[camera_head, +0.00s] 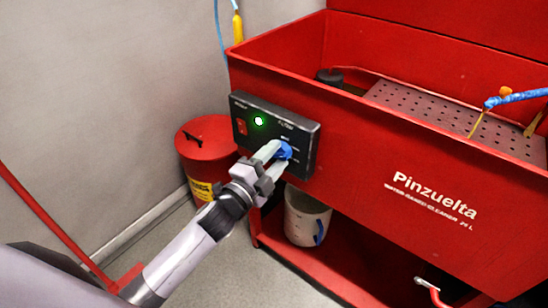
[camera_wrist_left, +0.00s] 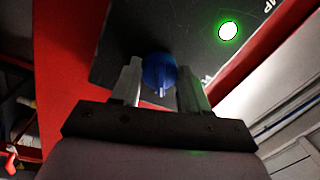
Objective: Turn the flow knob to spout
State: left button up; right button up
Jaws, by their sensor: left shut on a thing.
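The blue flow knob (camera_head: 284,151) sits on the dark control panel (camera_head: 262,113) on the front of the red washer. My left gripper (camera_head: 275,158) reaches up to the panel with its fingers around the knob. In the left wrist view the knob (camera_wrist_left: 158,72) shows between the two fingers of my left gripper (camera_wrist_left: 160,88). It is shut on the knob. The small print around the knob is partly hidden and too small to read. A green light (camera_head: 259,121) glows on the panel. My right gripper is not in view.
The red washer basin (camera_head: 400,135) fills the right side, with a perforated tray (camera_head: 430,106) inside. A red bin (camera_head: 205,150) stands left of it. A white bucket (camera_head: 305,215) is on the shelf below. A blue-wrapped hose (camera_head: 515,98) hangs over the basin at the right.

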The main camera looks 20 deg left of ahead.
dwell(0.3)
pick_arm(q)
jog(key=o, duration=1.1)
jog(key=shift+c, duration=0.2)
jog(key=shift+s, duration=0.1)
jog(key=v, duration=0.7)
jog(key=shift+f, duration=0.15)
jog(key=s+f+n+g+y, duration=0.3)
jog(key=s+f+n+g, duration=0.5)
jog(key=s+f+n, duration=0.9)
notch_tip(320, 180, up, 13)
jog(key=a+m+p, duration=0.1)
jog(key=a+p, duration=0.1)
jog(key=p, duration=1.2)
jog(key=shift+s+a+m+t+y, duration=0.15)
jog(key=shift+s+m+t+y, duration=0.15)
jog(key=shift+s, duration=0.1)
